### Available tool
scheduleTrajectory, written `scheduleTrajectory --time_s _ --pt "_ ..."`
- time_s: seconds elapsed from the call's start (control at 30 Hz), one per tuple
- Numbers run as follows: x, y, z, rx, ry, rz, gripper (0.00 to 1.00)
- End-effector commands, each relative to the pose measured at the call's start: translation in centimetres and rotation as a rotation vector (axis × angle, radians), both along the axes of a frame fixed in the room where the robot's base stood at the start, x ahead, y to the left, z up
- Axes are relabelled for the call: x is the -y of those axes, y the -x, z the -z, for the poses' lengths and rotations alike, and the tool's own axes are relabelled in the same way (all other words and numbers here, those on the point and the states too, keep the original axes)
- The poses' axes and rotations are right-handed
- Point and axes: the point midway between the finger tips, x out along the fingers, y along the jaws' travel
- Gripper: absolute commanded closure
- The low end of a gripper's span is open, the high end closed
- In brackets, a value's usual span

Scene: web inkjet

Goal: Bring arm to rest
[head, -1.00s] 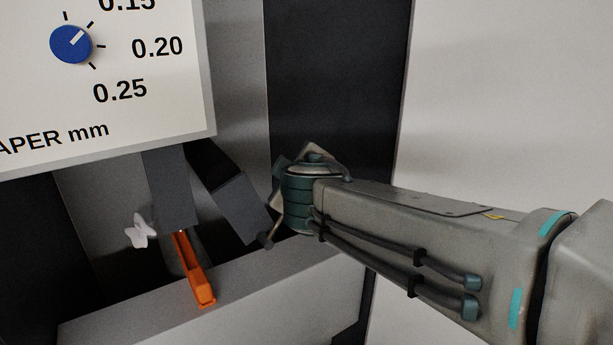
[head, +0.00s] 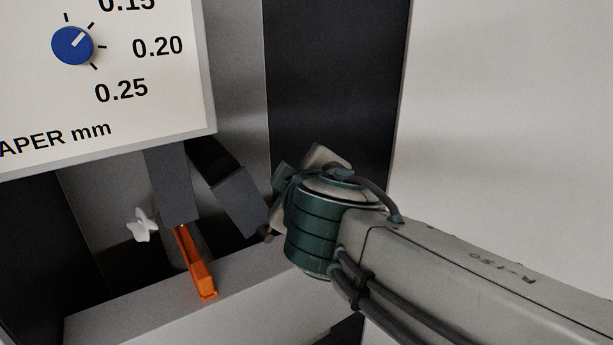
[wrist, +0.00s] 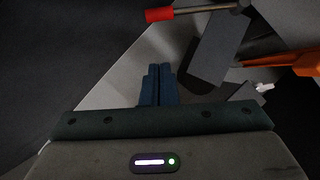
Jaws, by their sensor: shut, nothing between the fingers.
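In the wrist view my gripper (wrist: 158,86) has its two dark blue fingers side by side and touching, with nothing between them. In the head view my arm reaches in from the lower right. Its teal wrist joint is in front of the dark panel, and the fingers are hidden behind it.
A white panel with a blue knob (head: 72,45) and a paper mm scale is at upper left. Below it are an orange lever (head: 196,265), a white wing-shaped knob (head: 142,226), dark grey blocks (head: 231,193) and a grey ledge (head: 240,300). A red-tipped rod (wrist: 160,15) shows in the wrist view.

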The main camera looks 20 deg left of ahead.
Motion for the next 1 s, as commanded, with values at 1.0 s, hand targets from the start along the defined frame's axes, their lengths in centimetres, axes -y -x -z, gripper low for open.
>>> scheduleTrajectory --time_s 1.0 --pt "29.6 8.3 10.6 -1.079 -0.457 1.127 1.0"
